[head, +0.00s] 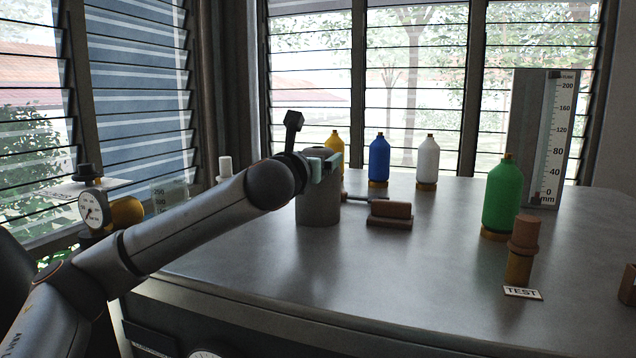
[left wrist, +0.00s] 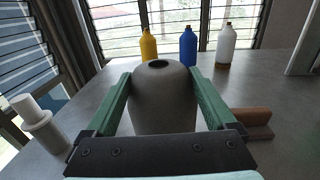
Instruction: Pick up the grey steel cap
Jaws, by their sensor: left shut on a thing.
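The grey steel cap (head: 318,208) is a rounded grey cylinder standing upright on the grey tabletop (head: 420,275), left of the middle. In the left wrist view the cap (left wrist: 163,98) shows a domed shoulder and a dark round hole in its top. My left gripper (head: 326,163) is at the upper part of the cap, with one green finger on each side of it, shut on it. The cap's base appears to rest on the table. In the head view my wrist hides part of its top. My right gripper is not in view.
Yellow (left wrist: 149,45), blue (head: 379,160) and white (head: 428,160) bottles stand behind. A brown block (head: 390,212) lies close right of the cap. A green bottle (head: 502,195), a brown-capped piece (head: 522,245) and a scale board (head: 550,135) stand right. The front middle is clear.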

